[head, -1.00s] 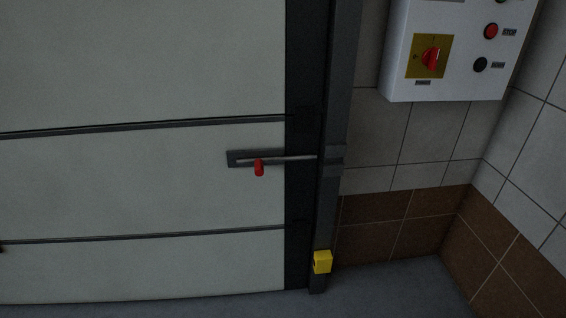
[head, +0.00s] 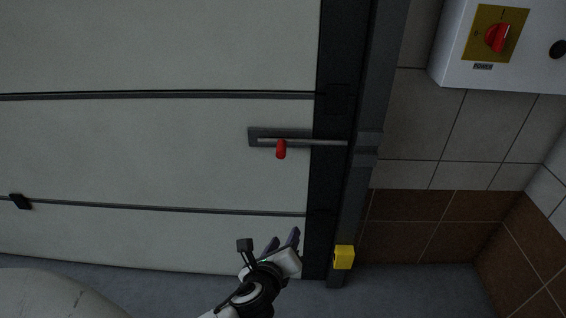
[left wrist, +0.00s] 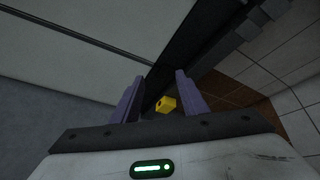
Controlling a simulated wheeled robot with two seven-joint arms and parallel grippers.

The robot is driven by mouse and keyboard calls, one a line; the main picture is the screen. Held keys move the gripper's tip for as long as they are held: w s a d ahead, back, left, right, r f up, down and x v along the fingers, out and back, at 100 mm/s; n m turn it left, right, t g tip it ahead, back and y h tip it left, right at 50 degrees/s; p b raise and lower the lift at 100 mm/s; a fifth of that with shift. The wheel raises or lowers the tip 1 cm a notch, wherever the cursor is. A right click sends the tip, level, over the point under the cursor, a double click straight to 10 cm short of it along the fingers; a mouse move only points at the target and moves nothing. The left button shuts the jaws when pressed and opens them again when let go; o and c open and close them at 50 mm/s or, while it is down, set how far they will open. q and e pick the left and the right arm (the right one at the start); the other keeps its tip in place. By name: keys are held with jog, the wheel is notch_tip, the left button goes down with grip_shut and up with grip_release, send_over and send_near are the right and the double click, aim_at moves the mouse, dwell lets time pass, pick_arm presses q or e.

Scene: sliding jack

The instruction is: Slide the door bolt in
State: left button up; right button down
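The door bolt (head: 308,141) is a thin grey metal rod on a dark plate at the right edge of the pale door. Its red handle (head: 281,149) hangs down from the rod. The rod reaches across the dark door edge to a bracket (head: 367,143) on the frame post. My left gripper (head: 284,244) is low in the head view, below the bolt and apart from it. In the left wrist view its two purple fingers (left wrist: 157,98) stand apart with nothing between them touching. The bolt is not clearly seen in that view. My right gripper is not in view.
A yellow block (head: 344,257) sits low on the dark door post (head: 357,200), right of my left gripper. It also shows in the left wrist view (left wrist: 166,104). A white control box (head: 510,73) with a red power switch hangs on the tiled wall. The space before the door is clear.

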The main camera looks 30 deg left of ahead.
aim_at(280, 156)
pick_arm(q)
jog(key=w+a+r+m+t+y+b, duration=0.1)
jog(key=w+a+r+m+t+y, duration=0.1)
jog(key=w+a+r+m, duration=0.3)
jog(key=w+a+r+m+t+y, duration=0.1)
jog(key=r+m+y, duration=0.2)
jog(key=r, duration=0.4)
jog(key=shift+m, duration=0.3)
jog(key=b+x, duration=0.1)
jog(key=x, duration=0.8)
jog(key=shift+w+r+b, duration=0.2)
jog(key=shift+b, duration=0.2)
jog(key=shift+w+a, duration=0.25)
jog(key=shift+w, duration=0.15)
grip_shut()
